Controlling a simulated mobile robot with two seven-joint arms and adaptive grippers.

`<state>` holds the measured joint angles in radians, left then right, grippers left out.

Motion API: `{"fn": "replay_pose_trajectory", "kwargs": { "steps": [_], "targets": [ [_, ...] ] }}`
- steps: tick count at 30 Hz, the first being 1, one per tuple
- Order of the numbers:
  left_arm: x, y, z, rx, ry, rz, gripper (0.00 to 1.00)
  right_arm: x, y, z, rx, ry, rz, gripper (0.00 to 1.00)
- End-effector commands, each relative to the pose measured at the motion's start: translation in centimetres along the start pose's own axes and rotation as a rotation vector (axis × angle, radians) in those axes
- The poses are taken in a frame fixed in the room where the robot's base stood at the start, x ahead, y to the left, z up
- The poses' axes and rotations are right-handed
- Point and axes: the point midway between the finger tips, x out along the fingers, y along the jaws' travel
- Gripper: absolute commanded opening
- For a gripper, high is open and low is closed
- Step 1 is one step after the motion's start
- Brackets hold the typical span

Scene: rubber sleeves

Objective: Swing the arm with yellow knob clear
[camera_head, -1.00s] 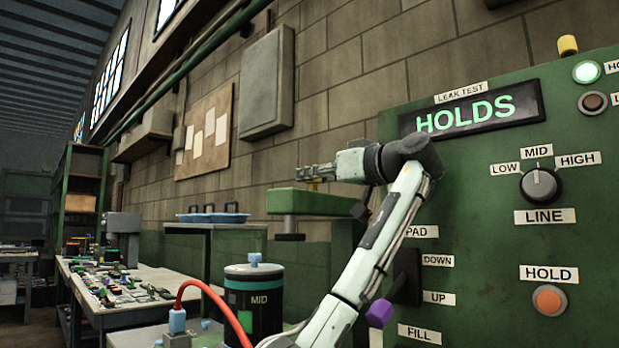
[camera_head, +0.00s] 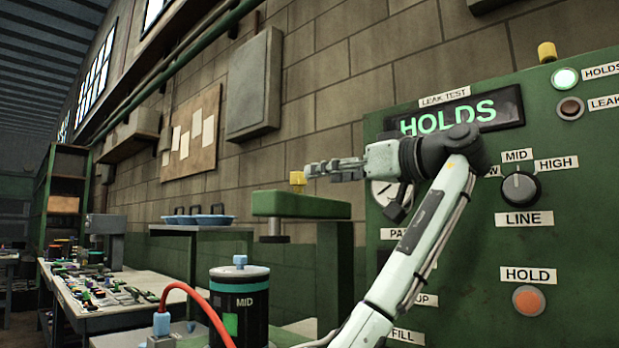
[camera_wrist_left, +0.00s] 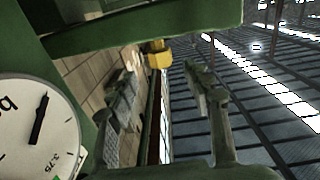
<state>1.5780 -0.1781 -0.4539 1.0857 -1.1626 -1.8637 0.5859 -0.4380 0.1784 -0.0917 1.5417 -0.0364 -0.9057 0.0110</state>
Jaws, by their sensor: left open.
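The green swing arm (camera_head: 300,206) juts left from a green post beside the test panel. Its yellow knob (camera_head: 298,178) stands upright on top, near the middle of the arm's length. My left gripper (camera_head: 314,170) is open, just right of the knob in the head view, with its fingers pointing left towards it. In the left wrist view the yellow knob (camera_wrist_left: 158,55) shows between and beyond the two open fingers (camera_wrist_left: 163,80), with nothing gripped. The green arm (camera_wrist_left: 150,30) crosses the top of that view. My right gripper is not in view.
The green panel (camera_head: 470,240) with its lit HOLDS display (camera_head: 447,117) stands close behind my left arm. A gauge (camera_head: 382,192) is partly hidden by my wrist.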

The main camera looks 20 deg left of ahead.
Motion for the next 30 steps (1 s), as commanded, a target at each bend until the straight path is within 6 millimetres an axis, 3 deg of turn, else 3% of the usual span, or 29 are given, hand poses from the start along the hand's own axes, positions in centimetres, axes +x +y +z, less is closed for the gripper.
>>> {"fn": "replay_pose_trajectory", "kwargs": {
  "steps": [3, 9, 30],
  "targets": [
    [-2.0, 0.1, 0.0, 0.001, 0.000, 0.002, 0.50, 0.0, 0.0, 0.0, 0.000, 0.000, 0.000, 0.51],
    [-3.5, 0.0, 0.0, 0.001, -0.001, 0.000, 0.50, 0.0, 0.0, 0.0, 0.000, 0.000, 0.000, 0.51],
    [-3.6, 0.0, 0.0, 0.000, 0.000, 0.000, 0.50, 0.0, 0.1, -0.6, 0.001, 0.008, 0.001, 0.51]
  ]
}}
